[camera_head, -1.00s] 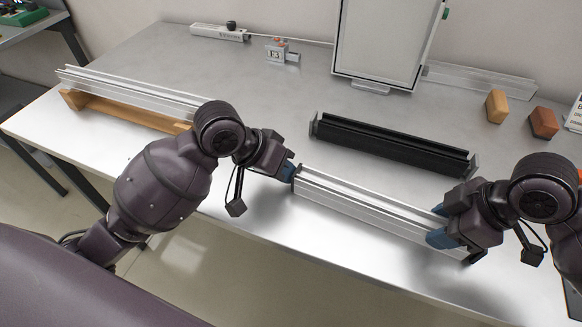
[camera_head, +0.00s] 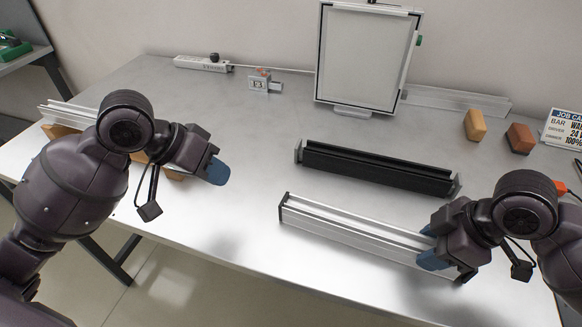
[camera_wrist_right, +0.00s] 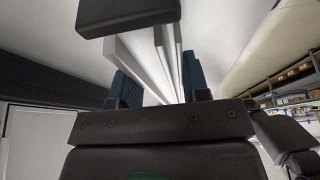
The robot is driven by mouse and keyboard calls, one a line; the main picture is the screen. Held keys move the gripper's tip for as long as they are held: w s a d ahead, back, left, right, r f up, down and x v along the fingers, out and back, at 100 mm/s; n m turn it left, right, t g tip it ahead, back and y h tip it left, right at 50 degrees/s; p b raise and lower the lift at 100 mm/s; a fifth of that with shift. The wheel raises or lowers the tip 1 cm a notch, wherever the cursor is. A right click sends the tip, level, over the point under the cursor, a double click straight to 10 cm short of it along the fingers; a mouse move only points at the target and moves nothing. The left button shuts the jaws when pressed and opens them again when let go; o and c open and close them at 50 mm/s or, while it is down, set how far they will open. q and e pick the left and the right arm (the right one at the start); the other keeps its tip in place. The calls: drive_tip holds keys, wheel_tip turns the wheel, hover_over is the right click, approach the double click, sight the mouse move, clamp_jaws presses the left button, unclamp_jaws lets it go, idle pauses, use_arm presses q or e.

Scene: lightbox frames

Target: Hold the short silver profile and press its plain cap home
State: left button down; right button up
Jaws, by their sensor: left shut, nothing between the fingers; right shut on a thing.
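The short silver profile (camera_head: 345,228) lies along the front of the table. My right gripper (camera_head: 428,249) is shut on it near its right end. In the right wrist view the pale profile (camera_wrist_right: 172,65) runs between the blue fingers (camera_wrist_right: 160,88). A dark cap (camera_head: 284,203) sits at the profile's left end, seemingly flush; it is too small to tell fully. Another dark end piece (camera_head: 466,276) shows at the right end, partly behind the gripper; a dark block (camera_wrist_right: 128,14) crosses the profile in the wrist view. My left gripper (camera_head: 218,172) is shut and empty, up-left of the profile and apart from it.
A black channel profile (camera_head: 375,168) lies just behind the silver one. A longer silver profile (camera_head: 60,112) rests on a wooden support at the left. A framed panel (camera_head: 365,55), orange block (camera_head: 475,125) and red-brown block (camera_head: 520,138) stand at the back.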

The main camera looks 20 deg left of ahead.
drive_tip(key=o, duration=1.1)
drive_tip(key=shift+o, duration=0.2)
